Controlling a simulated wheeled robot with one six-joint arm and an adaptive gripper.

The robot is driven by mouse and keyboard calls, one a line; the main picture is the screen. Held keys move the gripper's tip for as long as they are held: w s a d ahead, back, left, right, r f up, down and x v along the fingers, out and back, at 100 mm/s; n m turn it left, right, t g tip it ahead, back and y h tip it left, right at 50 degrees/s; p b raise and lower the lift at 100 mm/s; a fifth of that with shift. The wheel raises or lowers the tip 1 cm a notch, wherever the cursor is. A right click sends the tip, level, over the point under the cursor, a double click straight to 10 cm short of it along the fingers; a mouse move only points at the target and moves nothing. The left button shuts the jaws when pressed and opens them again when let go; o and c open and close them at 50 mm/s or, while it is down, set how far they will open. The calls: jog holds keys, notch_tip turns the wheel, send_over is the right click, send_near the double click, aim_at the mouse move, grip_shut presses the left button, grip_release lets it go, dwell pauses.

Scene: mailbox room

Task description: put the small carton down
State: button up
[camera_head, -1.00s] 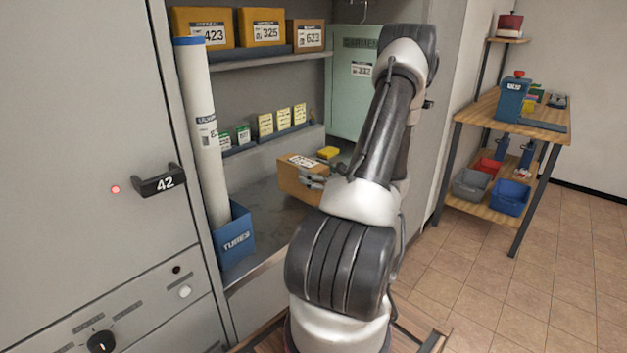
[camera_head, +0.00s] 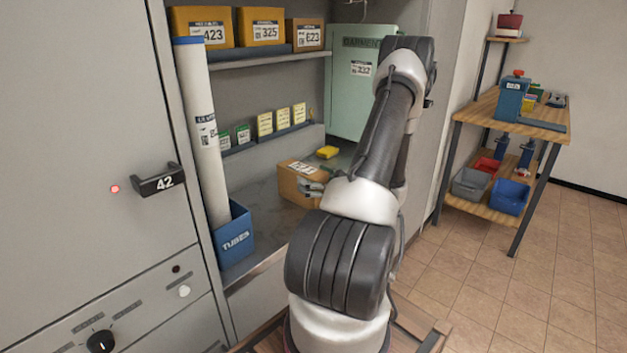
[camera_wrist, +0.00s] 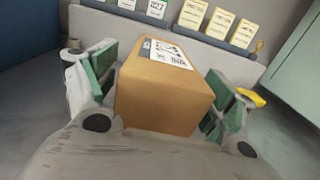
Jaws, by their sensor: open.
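The small carton (camera_head: 298,186) is a brown box with a white label on top. It sits upright on the grey lower surface (camera_head: 262,205) of the cabinet. In the wrist view the carton (camera_wrist: 163,98) stands between the two green-padded fingers of my gripper (camera_wrist: 160,92). The fingers are spread, with a gap showing at the right side; the left pad is very close to the carton, and I cannot tell if it touches. In the head view my arm partly hides the gripper (camera_head: 312,188) beside the carton.
A yellow item (camera_head: 327,152) lies behind the carton. A blue tubes bin (camera_head: 235,240) with a tall white tube (camera_head: 200,130) stands at left. A green garment box (camera_head: 352,95) stands at back right. A rack of small boxes (camera_head: 265,135) runs along the back.

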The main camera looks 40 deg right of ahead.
jog(key=shift+s+r, duration=0.1)
jog(key=shift+r, duration=0.05)
jog(key=s, duration=1.1)
jog(key=a+r+n+g+y, duration=0.35)
jog(key=a+n, duration=0.25)
jog(key=a, duration=0.2)
jog(key=a+r+n+g+y, duration=0.3)
jog(key=a+r+n+g, duration=0.15)
jog(key=a+n, duration=0.2)
jog(key=a+r+n+g+y, duration=0.3)
jog(key=a+n+g+y, duration=0.15)
jog(key=a, duration=0.45)
jog(key=s+a+r+n+g+h, duration=0.35)
jog(key=s+n+g+h, duration=0.2)
jog(key=n, duration=0.35)
notch_tip(320, 180, up, 7)
jog(key=s+d+n+t+h, duration=0.1)
jog(key=n+t+h, duration=0.3)
jog(key=n, duration=0.5)
jog(key=shift+s+r+h, duration=0.2)
jog(key=shift+s+h, duration=0.3)
jog(key=shift+h, duration=0.75)
